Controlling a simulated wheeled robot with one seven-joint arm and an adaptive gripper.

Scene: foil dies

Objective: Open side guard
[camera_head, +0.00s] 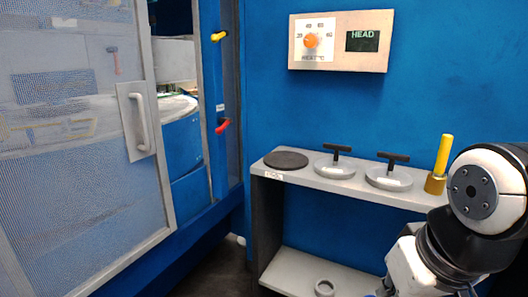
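The side guard (70,170) is a grey-framed mesh panel that fills the left of the head view. A pale vertical bar handle (141,122) sits on a plate near its right edge. A gap shows between the guard's right edge and the blue machine frame (213,100), with part of the machine's inside visible through it. I cannot tell whether the guard slides or swings. My white and black arm shows at the lower right, well apart from the handle. My gripper is out of view.
A grey shelf (330,188) on the blue wall holds a dark disc (286,160), two lidded discs with black T-handles (334,165) and a yellow-handled tool (443,158). A control panel (341,40) reading HEAD hangs above. Red (222,126) and yellow (219,36) levers jut from the frame.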

